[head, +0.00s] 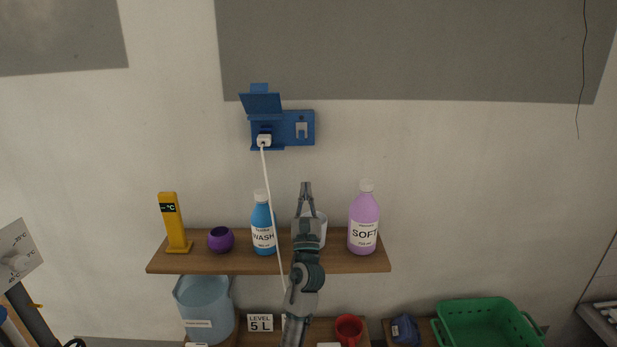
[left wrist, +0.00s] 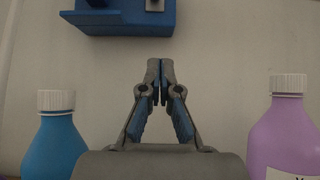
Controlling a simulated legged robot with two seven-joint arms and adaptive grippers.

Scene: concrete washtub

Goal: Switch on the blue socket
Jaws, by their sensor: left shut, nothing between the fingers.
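The blue socket (head: 284,128) is fixed on the wall above the shelf, with its flap raised. A white plug (head: 264,140) sits in its left part, and a white cord hangs down from it. The right part carries a pale switch (head: 302,129). My left gripper (head: 306,184) is shut and empty, pointing up below the right part of the socket and apart from it. In the left wrist view the shut fingertips (left wrist: 160,64) show just below the lower edge of the socket (left wrist: 110,20). My right gripper is not in view.
The wooden shelf (head: 200,265) holds a yellow thermometer (head: 172,222), a purple pot (head: 221,239), a blue WASH bottle (head: 263,225), a white cup (head: 321,228) partly behind my arm, and a pink SOFT bottle (head: 364,220). The wall around the socket is clear.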

